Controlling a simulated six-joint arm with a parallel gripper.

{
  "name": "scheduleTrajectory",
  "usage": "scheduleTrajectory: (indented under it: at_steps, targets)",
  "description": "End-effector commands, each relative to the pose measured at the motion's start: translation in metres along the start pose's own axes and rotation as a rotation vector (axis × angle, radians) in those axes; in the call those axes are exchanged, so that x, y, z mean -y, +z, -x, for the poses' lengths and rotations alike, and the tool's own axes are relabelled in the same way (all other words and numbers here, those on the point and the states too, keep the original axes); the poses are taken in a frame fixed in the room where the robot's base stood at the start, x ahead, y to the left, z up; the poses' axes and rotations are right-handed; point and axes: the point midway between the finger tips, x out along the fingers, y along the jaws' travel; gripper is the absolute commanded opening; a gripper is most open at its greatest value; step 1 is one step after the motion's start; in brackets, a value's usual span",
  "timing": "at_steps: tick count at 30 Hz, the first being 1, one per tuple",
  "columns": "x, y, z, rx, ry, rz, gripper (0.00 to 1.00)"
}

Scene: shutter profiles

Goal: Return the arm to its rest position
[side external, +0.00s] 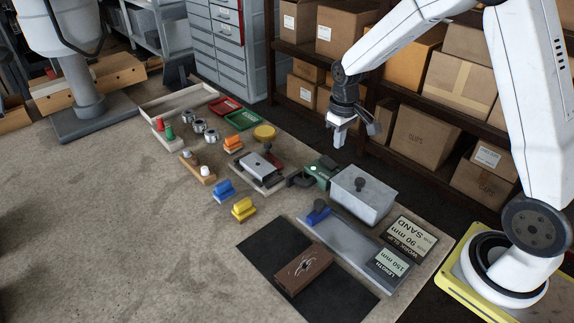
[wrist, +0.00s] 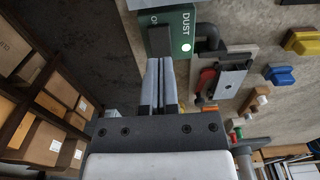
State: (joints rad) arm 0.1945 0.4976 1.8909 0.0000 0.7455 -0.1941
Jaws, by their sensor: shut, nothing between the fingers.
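My gripper (side external: 337,137) is shut and empty. It hangs in the air over the back edge of the worktable, beyond the grey lidded box and the green dust unit. In the wrist view the two fingers of my gripper (wrist: 168,110) lie close together with nothing between them. The green dust unit (wrist: 182,35) shows just ahead of the fingertips there, and it also stands on the table in the side view (side external: 321,172). My gripper appears apart from it.
The grey box (side external: 362,198) with a dark knob, label plates (side external: 410,236) and a brown block (side external: 303,268) on a black mat stand nearby. Yellow (side external: 243,208) and blue (side external: 223,190) handled blocks sit further left. Shelves with cartons (side external: 415,130) stand behind. The table's left front is clear.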

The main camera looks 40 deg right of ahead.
Motion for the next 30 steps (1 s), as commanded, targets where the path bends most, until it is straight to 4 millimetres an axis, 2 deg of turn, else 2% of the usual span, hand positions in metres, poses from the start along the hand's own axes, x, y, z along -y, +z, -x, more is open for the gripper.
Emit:
scheduleTrajectory:
  at_steps: [8,15,21,25,30]
  targets:
    - [0.026,0.031,0.011,-0.054,0.008,0.003,0.00]
    - [0.057,0.080,0.018,-0.132,0.010,0.004,0.00]
    - [0.075,0.119,0.019,-0.189,0.004,0.003,0.00]
    - [0.081,0.135,0.019,-0.214,0.001,0.002,0.00]
    - [0.084,0.144,0.018,-0.224,-0.002,0.000,0.00]
